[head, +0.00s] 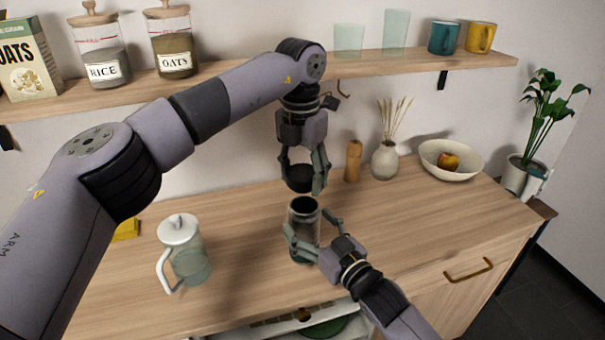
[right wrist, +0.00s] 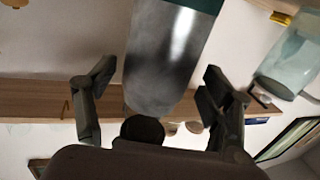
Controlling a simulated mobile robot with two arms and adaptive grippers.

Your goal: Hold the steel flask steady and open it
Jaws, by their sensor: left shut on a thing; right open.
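The steel flask (head: 304,213) stands upright on the wooden counter, its dark mouth showing at the top. It also shows in the right wrist view (right wrist: 170,60), with a teal band at one end. My left gripper (head: 304,182) is shut on the dark lid (head: 299,171) and holds it above the flask, apart from it.
A glass pitcher (head: 190,258) with a white lid and handle stands left of the flask. Behind are a wooden mill (head: 353,161), a vase (head: 385,161) and a bowl (head: 440,166). A shelf (head: 230,75) with jars and cups runs above. Counter right of the flask is clear.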

